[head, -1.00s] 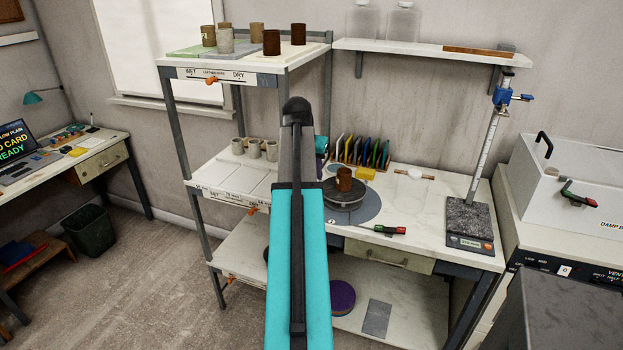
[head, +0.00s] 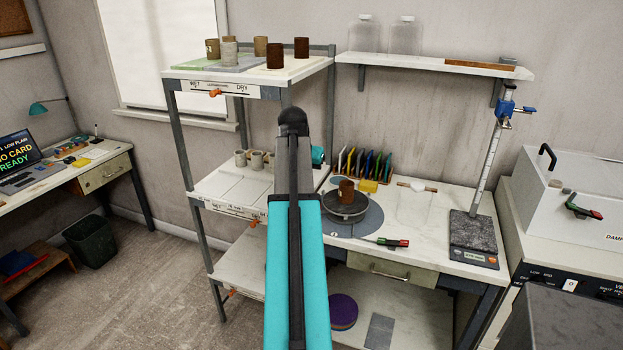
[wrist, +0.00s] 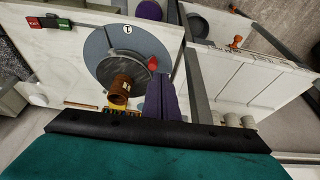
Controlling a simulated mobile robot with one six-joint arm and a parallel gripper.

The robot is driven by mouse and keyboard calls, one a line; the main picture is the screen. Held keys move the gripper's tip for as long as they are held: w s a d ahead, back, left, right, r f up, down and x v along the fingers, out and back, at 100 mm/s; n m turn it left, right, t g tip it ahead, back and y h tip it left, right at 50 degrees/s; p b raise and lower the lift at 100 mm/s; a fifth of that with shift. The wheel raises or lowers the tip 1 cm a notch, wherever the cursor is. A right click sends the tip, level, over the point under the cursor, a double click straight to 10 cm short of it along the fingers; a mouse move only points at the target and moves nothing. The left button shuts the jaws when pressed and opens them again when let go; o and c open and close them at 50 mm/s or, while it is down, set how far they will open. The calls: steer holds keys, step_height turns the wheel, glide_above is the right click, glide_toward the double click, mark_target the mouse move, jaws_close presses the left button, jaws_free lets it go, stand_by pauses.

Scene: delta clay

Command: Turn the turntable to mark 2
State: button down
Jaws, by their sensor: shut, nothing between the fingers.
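The turntable, a round grey wheel (head: 345,207), sits on a blue-grey base disc (head: 372,217) on the white worktable. A brown clay cup (head: 346,190) stands on the wheel. In the wrist view the wheel (wrist: 134,52) has a red pointer (wrist: 153,63) at its rim, and the base disc carries a white mark 1 (wrist: 127,29). No mark 2 is readable. My gripper (wrist: 160,80) shows purple fingers, shut and empty, beside the cup (wrist: 120,86) and close to the pointer. Contact cannot be told. In the head view my arm hides the fingers.
A red-and-green handle (head: 393,242) lies at the table's front. Coloured upright cards (head: 365,163) and a yellow block (head: 368,186) stand behind the wheel. A shelf rack (head: 230,185) with cups is left; a height stand (head: 474,238) is right.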

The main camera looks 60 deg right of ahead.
steer(key=w+a+f+n+y, duration=0.1)
steer(key=w+a+f+n, duration=0.1)
steer(key=w+a+f, duration=0.45)
steer(key=w+a+f+n+y, duration=0.15)
steer(key=w+a+f, duration=0.25)
steer(key=a+f, duration=0.55)
steer(key=w+a+f+n+y, duration=0.1)
steer(key=w+a+f+n, duration=0.1)
steer(key=w+a+f, duration=0.6)
steer(key=s+a+f+n+g, duration=0.2)
steer(key=s+a+f+n, duration=0.1)
steer(key=a+f, duration=0.75)
steer(key=s+a+f+n+g+y, duration=0.1)
steer(key=s+a+f+n, duration=0.15)
steer(key=a+f, duration=0.5)
steer(key=s+a+f+n+g, duration=0.1)
steer(key=s+a+f, duration=0.3)
steer(key=a+f, duration=0.4)
steer(key=s+a+f+n+g, duration=0.1)
steer(key=s+a+f+n, duration=0.1)
steer(key=s+a+f, duration=0.2)
steer(key=s+a+f+n+g, duration=0.1)
steer(key=s+a+f+n, duration=0.1)
steer(key=s+a, duration=0.8)
steer(key=shift+s+f+n, duration=0.4)
steer(key=shift+s+f, duration=0.5)
steer(key=shift+s, duration=0.05)
steer(key=shift+d, duration=0.15)
